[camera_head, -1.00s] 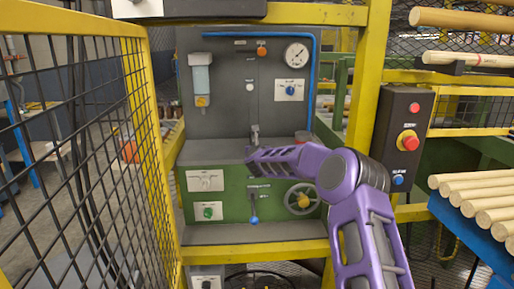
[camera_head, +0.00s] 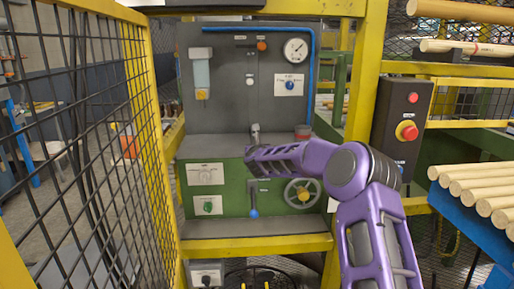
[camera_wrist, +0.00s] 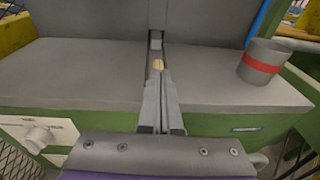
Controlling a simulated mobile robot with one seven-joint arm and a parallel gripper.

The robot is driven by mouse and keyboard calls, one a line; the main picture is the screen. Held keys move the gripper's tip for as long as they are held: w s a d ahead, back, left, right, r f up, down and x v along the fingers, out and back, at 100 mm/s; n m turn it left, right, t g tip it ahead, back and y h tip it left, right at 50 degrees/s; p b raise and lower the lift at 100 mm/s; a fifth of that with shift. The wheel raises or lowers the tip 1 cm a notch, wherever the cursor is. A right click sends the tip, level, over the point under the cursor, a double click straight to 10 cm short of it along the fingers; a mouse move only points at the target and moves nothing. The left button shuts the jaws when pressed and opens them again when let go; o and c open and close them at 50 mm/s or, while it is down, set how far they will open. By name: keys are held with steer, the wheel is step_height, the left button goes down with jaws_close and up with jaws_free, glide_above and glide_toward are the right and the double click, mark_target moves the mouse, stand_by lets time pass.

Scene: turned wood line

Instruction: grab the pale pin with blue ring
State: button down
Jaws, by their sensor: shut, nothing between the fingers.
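My gripper (camera_wrist: 158,82) is shut and empty in the wrist view, its grey fingers pointing over the grey ledge towards the dark back panel. A small pale tan piece (camera_wrist: 158,65) shows right at the fingertips. No blue ring shows on it, so I cannot tell whether it is the pale pin. No pin with a blue ring can be made out in either view. In the head view my purple arm reaches to the ledge, and I cannot make out the fingers clearly.
A grey cup with a red band (camera_wrist: 262,62) stands on the ledge to the right; it also shows in the head view (camera_head: 303,132). A small grey block (camera_wrist: 156,41) is at the panel's foot. Yellow mesh fencing (camera_head: 95,130) stands left. Wooden rods (camera_head: 470,185) lie right.

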steer(key=shift+s+a+f, duration=0.1)
steer(key=shift+s+f, duration=0.3)
steer(key=shift+s, duration=0.05)
steer(key=shift+w+r, duration=0.2)
steer(key=shift+r, duration=0.4)
